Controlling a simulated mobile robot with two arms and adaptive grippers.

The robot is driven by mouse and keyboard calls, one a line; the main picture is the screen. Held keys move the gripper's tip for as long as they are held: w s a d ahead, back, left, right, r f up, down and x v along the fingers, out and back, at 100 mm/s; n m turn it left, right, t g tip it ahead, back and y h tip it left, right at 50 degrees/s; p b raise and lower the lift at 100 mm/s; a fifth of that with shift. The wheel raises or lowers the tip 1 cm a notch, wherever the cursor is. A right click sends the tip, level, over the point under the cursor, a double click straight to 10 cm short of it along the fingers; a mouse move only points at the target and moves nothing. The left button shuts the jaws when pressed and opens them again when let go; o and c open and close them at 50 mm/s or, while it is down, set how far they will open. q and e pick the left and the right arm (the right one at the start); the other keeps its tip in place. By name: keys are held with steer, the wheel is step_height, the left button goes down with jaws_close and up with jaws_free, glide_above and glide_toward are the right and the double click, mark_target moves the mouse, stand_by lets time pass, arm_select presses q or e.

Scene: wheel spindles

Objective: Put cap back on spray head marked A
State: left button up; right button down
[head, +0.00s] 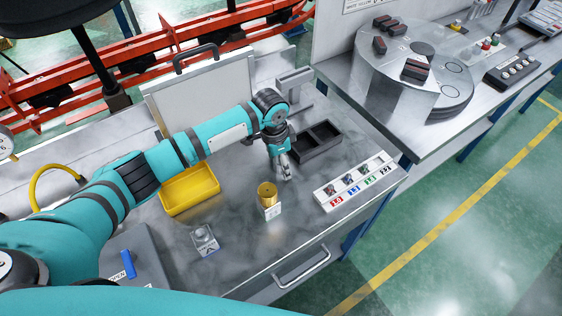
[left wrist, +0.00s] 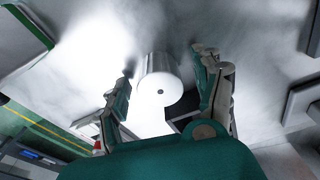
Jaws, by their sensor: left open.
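My left gripper (head: 284,172) points down over the grey workbench, just behind and right of a gold cylinder (head: 267,190). A small white label (head: 272,211) stands at the cylinder's front; its mark is too small to read. In the left wrist view my left gripper (left wrist: 166,92) is open, its fingers apart on either side of a pale cylinder (left wrist: 160,80) with a small dark hole in its end. I cannot tell whether it is held. A white rack (head: 330,204) holds several small heads with coloured labels. I cannot make out which is marked A. My right gripper is out of view.
A black divided tray (head: 306,158) lies behind the gripper. A yellow tray (head: 184,211) is to the left, with a small clear-grey block (head: 204,240) in front of it. A round-tiered stand (head: 385,88) is on the right bench. Bare bench lies between cylinder and rack.

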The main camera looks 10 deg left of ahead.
arm_select(q)
steer(key=c, duration=1)
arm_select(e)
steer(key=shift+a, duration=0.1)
